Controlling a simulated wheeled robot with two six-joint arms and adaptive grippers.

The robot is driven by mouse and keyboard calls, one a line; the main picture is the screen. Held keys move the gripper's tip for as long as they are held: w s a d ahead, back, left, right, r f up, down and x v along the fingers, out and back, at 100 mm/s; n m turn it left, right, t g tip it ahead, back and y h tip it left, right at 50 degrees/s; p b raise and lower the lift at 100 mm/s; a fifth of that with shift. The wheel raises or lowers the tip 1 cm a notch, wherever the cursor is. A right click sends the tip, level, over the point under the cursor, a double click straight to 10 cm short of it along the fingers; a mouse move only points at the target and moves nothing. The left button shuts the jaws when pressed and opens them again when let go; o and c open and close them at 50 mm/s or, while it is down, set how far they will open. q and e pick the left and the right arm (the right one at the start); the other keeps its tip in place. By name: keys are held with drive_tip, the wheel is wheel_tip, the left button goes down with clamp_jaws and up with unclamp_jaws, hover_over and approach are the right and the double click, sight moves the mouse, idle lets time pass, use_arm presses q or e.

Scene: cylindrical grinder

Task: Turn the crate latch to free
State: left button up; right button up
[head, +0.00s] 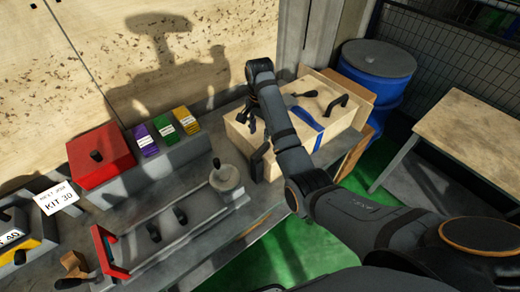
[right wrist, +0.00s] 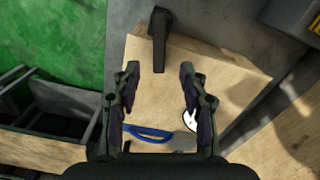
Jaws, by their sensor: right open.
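The wooden crate (head: 327,116) stands at the right end of the bench, with a blue strap (head: 304,122) across it and a black handle at each end. A small dark lever (head: 304,94), perhaps the latch, lies on its top towards the back; how it is turned is unclear. My right gripper (right wrist: 159,76) is open and empty above the crate top (right wrist: 175,90). One black handle (right wrist: 159,40) shows ahead of its fingers, and the blue strap (right wrist: 150,132) and a white patch (right wrist: 190,120) lie nearer the wrist. My left gripper is out of view.
A red box (head: 100,157), several coloured blocks (head: 163,130) and a grey machine bed (head: 165,235) fill the bench to the left. A blue drum (head: 375,72) and a wooden table (head: 465,140) stand right of the crate. Green floor lies in front.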

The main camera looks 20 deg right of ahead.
sight(260, 150)
wheel_tip(260, 150, down, 9)
drive_tip(key=b, duration=0.8)
drive_tip(key=shift+r+b, duration=0.1)
drive_tip(key=shift+b, duration=0.25)
drive_tip(key=shift+d+f+p, duration=0.1)
drive_tip(key=shift+f+p, duration=0.35)
drive_tip(key=shift+f, duration=0.4)
clamp_jaws()
